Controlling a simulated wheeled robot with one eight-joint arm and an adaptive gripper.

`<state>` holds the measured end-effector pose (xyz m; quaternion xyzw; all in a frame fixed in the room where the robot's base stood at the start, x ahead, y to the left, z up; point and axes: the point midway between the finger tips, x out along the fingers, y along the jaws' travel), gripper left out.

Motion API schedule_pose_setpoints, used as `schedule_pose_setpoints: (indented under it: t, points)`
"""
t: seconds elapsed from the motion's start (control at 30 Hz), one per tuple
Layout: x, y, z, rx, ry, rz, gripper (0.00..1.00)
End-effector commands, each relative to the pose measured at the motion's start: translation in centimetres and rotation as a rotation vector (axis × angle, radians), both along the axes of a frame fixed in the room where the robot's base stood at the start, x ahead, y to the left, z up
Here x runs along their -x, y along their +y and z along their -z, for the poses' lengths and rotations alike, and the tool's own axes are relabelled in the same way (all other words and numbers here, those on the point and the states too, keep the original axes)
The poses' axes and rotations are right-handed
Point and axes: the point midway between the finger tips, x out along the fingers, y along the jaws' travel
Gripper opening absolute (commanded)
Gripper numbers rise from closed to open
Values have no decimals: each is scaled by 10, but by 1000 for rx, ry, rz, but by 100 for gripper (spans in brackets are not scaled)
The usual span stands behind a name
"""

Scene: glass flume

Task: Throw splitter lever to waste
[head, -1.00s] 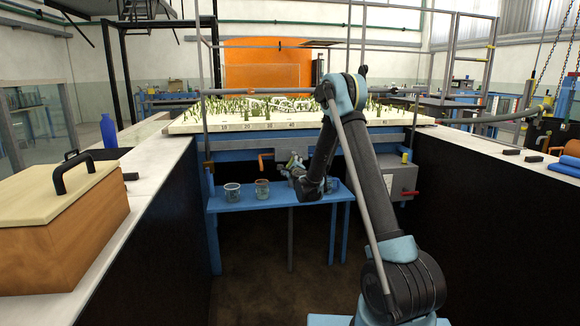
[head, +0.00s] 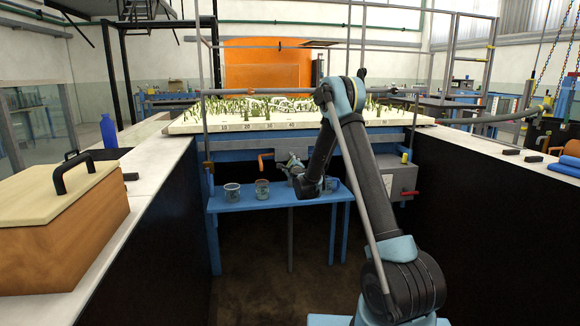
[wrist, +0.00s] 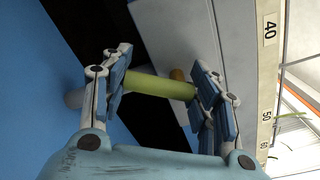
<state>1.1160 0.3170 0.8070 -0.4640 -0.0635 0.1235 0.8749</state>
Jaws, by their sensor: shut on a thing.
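My gripper (head: 291,166) is at the far end of my arm, just above the back part of the blue bench, below the front edge of the model bed. In the wrist view my gripper (wrist: 160,90) has its two fingers on either end of a yellow-green cylindrical grip, apparently the splitter lever (wrist: 158,83), and is shut on it. A small brownish rod end (wrist: 178,74) shows just behind it. In the head view the lever is too small to make out at the gripper. I cannot read any waste marking.
The blue bench (head: 235,206) carries cups, including a grey one (head: 232,192) and a brownish one (head: 262,189), left of my gripper. An orange handle (head: 264,158) is close by. A grey box (head: 395,178) with a red handle stands right. Dark walls flank the floor.

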Motion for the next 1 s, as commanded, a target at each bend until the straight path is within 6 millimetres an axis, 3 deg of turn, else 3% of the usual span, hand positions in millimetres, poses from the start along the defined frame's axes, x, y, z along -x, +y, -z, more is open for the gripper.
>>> schedule_pose_setpoints:
  t: [0.27,1.0]
  points:
    - [0,1,2,87,-25,-4,31]
    - [-2,-6,7,529,-153,-9,31]
